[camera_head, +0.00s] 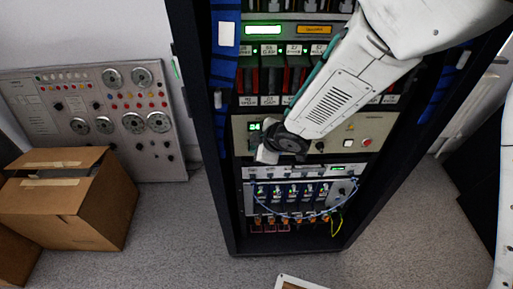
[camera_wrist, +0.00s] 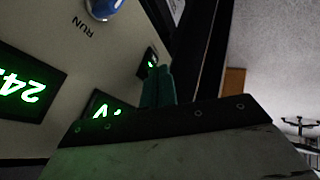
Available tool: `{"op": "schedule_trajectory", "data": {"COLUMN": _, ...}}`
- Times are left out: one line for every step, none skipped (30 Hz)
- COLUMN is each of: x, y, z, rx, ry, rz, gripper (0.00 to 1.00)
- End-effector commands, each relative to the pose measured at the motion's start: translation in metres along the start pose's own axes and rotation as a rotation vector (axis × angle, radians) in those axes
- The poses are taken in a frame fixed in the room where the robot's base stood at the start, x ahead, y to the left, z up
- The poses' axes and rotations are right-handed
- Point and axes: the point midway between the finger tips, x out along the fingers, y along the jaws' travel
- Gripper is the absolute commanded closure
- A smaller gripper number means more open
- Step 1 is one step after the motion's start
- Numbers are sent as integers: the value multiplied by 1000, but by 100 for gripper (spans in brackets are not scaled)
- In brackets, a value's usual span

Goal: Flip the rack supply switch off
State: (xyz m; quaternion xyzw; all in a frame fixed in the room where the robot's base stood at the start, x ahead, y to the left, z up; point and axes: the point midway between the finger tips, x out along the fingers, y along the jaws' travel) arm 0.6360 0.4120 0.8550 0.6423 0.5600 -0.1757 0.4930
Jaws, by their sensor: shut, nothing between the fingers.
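The beige rack supply panel (camera_head: 345,128) is in the middle of the rack in the head view, partly hidden by my arm. In the wrist view the panel (camera_wrist: 75,50) is close up and tilted. A small black switch (camera_wrist: 148,64) with a green light sits near the panel's edge. My gripper (camera_wrist: 159,72) is shut and empty, its teal fingertips right beside the switch. I cannot tell whether they touch it. In the head view my gripper (camera_head: 266,153) is at the panel's lower left and hides the switch.
A lit green display (camera_wrist: 28,85) and a blue button (camera_wrist: 103,8) marked RUN are near the fingers. A red button (camera_head: 367,142) is at the panel's right. Cabled modules (camera_head: 292,192) are below. A cardboard box (camera_head: 75,205) stands on the floor left.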

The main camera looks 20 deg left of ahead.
Motion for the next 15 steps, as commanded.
{"op": "schedule_trajectory", "data": {"x": 0, "y": 1, "z": 0, "rx": 0, "ry": 0, "rz": 0, "gripper": 100}}
{"op": "schedule_trajectory", "data": {"x": 0, "y": 2, "z": -1, "rx": 0, "ry": 0, "rz": 1, "gripper": 100}}
{"op": "schedule_trajectory", "data": {"x": 1, "y": 5, "z": -2, "rx": 0, "ry": 0, "rz": 2, "gripper": 100}}
{"op": "schedule_trajectory", "data": {"x": 1, "y": 5, "z": -1, "rx": 1, "ry": -1, "rz": 1, "gripper": 100}}
{"op": "schedule_trajectory", "data": {"x": 0, "y": 5, "z": 0, "rx": 2, "ry": -1, "rz": 1, "gripper": 100}}
{"op": "schedule_trajectory", "data": {"x": 0, "y": 5, "z": 0, "rx": 3, "ry": -1, "rz": 2, "gripper": 100}}
{"op": "schedule_trajectory", "data": {"x": 0, "y": 5, "z": 0, "rx": 3, "ry": -2, "rz": 2, "gripper": 100}}
{"op": "schedule_trajectory", "data": {"x": 0, "y": 5, "z": 0, "rx": 3, "ry": -2, "rz": 2, "gripper": 100}}
{"op": "schedule_trajectory", "data": {"x": 0, "y": 5, "z": 0, "rx": 3, "ry": -2, "rz": 2, "gripper": 100}}
{"op": "schedule_trajectory", "data": {"x": 0, "y": 5, "z": 0, "rx": 2, "ry": -2, "rz": 2, "gripper": 100}}
{"op": "schedule_trajectory", "data": {"x": 0, "y": 6, "z": -1, "rx": 2, "ry": -1, "rz": 2, "gripper": 100}}
{"op": "schedule_trajectory", "data": {"x": -1, "y": 6, "z": -2, "rx": 2, "ry": -1, "rz": 2, "gripper": 100}}
{"op": "schedule_trajectory", "data": {"x": -2, "y": 7, "z": -2, "rx": 2, "ry": -1, "rz": 2, "gripper": 100}}
{"op": "schedule_trajectory", "data": {"x": -3, "y": 8, "z": -3, "rx": 2, "ry": -1, "rz": 2, "gripper": 100}}
{"op": "schedule_trajectory", "data": {"x": -5, "y": 8, "z": -4, "rx": 1, "ry": 0, "rz": 2, "gripper": 100}}
